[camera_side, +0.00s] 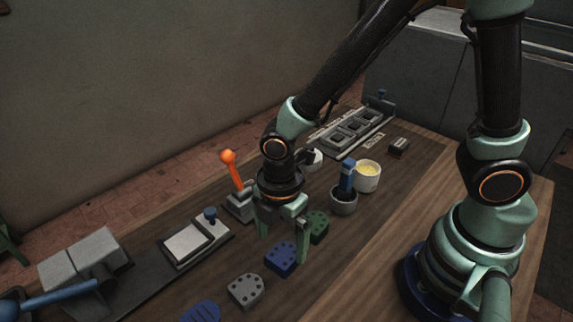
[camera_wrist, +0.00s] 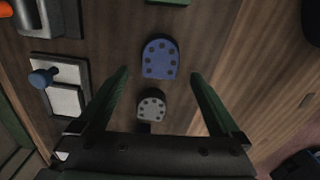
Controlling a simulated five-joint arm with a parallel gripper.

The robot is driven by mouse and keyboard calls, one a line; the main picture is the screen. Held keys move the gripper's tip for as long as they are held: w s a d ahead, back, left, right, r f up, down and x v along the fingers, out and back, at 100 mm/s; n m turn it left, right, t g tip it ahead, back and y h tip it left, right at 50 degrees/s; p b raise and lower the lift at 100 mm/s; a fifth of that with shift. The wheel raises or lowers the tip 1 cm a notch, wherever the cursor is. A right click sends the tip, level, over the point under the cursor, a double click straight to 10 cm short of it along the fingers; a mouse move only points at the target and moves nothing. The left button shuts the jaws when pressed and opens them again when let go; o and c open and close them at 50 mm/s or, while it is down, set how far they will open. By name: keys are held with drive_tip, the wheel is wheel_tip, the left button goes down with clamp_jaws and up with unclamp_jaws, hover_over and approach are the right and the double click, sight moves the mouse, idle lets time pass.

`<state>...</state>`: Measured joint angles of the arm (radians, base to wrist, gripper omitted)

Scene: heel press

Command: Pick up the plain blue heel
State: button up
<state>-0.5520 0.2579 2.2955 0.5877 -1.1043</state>
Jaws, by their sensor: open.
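A blue heel with dark round dots on its top (camera_side: 281,260) lies on the table below my gripper (camera_side: 283,249). In the wrist view this heel (camera_wrist: 160,59) shows between the tips of my open gripper (camera_wrist: 160,71), with a gap on both sides. The jaws are empty; I cannot tell how high the tips are above the table. Another blue heel (camera_side: 201,312), with ridges on top, is partly cut off at the bottom edge of the side view. I see no blue heel with a smooth top.
A dotted grey heel (camera_side: 245,291) and a dotted green heel (camera_side: 318,227) lie on either side of the dotted blue one.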

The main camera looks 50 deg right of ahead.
sight(283, 254)
drive_tip(key=f, duration=0.4)
drive_tip(key=shift+d, duration=0.35)
drive_tip(key=shift+f, duration=0.6)
clamp_jaws()
drive_tip(key=shift+r, duration=0.15)
